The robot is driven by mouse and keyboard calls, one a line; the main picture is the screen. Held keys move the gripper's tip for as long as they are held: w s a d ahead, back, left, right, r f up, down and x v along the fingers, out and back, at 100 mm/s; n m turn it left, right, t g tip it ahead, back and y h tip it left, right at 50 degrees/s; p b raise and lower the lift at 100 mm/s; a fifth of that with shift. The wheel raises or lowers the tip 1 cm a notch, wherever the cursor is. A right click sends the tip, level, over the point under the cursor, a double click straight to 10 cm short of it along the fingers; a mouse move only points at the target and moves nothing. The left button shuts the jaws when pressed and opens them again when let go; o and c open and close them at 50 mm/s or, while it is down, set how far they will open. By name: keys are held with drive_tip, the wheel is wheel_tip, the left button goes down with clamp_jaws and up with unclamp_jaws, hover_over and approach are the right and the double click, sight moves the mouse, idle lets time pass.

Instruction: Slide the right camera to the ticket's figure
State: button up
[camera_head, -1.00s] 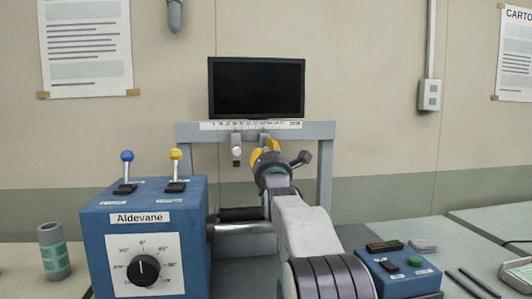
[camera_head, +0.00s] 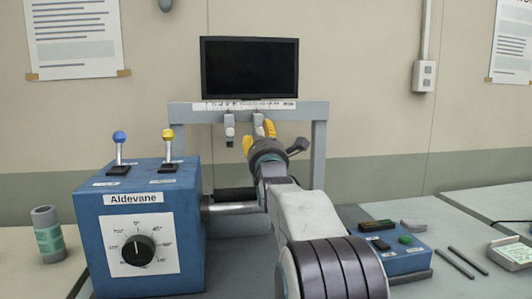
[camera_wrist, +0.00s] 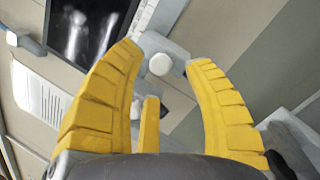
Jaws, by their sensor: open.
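Two small cameras hang from the grey frame's scaled rail (camera_head: 285,105) below a dark monitor. The left camera (camera_head: 229,128) hangs clear of my gripper. The right camera (camera_head: 258,121) is partly hidden behind my gripper (camera_head: 258,137). My gripper is open, its yellow fingers spread just in front of and below the right camera. In the wrist view, a round white knob (camera_wrist: 160,64) on a grey body lies between the fingertips of my gripper (camera_wrist: 163,57), with gaps on both sides. The rail's figures are too small to read. A slanted holder with a pale green printed face (camera_head: 518,252), perhaps the ticket, stands at right, unreadable.
A blue box (camera_head: 140,285) marked Aldevane, with a dial and two levers, stands left of my arm. A low blue button box (camera_head: 405,262) and two dark rods lie at right. A roller (camera_head: 232,207) is below the frame.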

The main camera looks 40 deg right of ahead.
drive_tip(key=v, duration=0.8)
drive_tip(key=shift+s+a, duration=0.2)
drive_tip(key=shift+s, duration=0.05)
idle(0.4)
drive_tip(key=s+a+f+m+g+y+p, duration=0.25)
drive_tip(key=a+m+g+y+p, duration=0.2)
drive_tip(key=a+p, duration=0.3)
drive_tip(key=s+a+f+m+g+y+p, duration=0.1)
drive_tip(key=s+a+m+g+y+p, duration=0.25)
drive_tip(key=a+m+p, duration=0.35)
drive_tip(key=s+a+f+m+g+y+p, duration=0.1)
drive_tip(key=s+a+m+g+p, duration=0.2)
drive_tip(key=s+p, duration=0.3)
drive_tip(key=s+a+f+m+g+y+p, duration=0.1)
drive_tip(key=s+a+m+g+p, duration=0.3)
drive_tip(key=s, duration=1.1)
drive_tip(key=shift+a+f+m+p, duration=0.3)
drive_tip(key=shift+a+m+p, duration=0.9)
drive_tip(key=shift+m+p, duration=0.05)
